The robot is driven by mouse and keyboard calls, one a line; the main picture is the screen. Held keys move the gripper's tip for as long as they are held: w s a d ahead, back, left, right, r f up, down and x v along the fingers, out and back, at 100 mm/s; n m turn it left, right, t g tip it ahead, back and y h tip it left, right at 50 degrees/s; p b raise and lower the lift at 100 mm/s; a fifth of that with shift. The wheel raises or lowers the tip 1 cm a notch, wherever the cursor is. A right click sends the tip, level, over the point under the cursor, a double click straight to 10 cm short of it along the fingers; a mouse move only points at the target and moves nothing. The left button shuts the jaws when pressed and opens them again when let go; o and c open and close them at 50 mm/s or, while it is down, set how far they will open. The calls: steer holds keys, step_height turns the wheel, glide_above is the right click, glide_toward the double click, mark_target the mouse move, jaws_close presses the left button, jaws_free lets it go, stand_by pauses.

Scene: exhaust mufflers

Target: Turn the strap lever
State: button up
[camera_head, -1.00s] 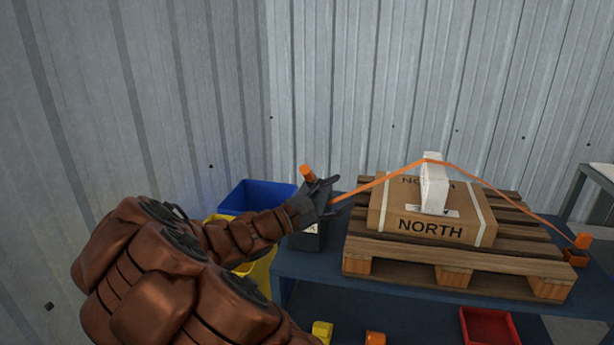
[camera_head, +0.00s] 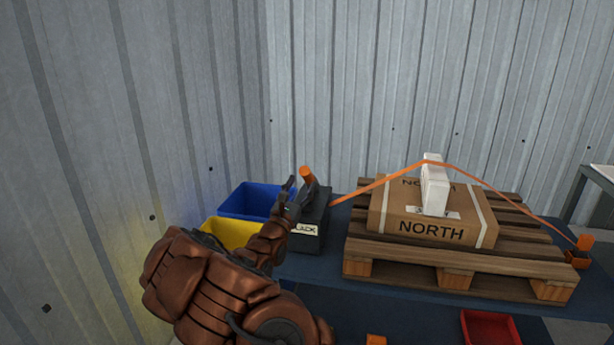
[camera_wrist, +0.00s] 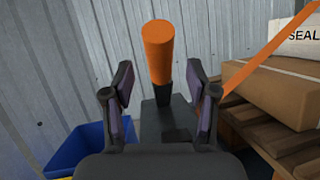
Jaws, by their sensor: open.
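The strap lever (camera_head: 306,174) has an orange grip and rises from a dark box (camera_head: 312,236) at the left end of the blue table. In the wrist view the lever's orange grip (camera_wrist: 158,50) stands nearly upright, beyond and between my two fingers. My gripper (camera_head: 298,186) is open, close in front of the lever. In the wrist view the open gripper (camera_wrist: 160,88) has the lever's dark lower part in its gap; I cannot tell whether they touch. An orange strap (camera_head: 380,183) runs from the box over the white block on the carton.
A carton marked NORTH (camera_head: 430,232) sits on a wooden pallet (camera_head: 400,249). An orange-topped anchor (camera_head: 583,243) holds the strap's right end. Blue (camera_head: 248,198) and yellow (camera_head: 230,232) bins stand left of the box. A red tray (camera_head: 490,328) is below. A corrugated wall is behind.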

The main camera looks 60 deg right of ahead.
mark_target(305, 179)
steer(key=shift+x, duration=2.45)
jaws_close()
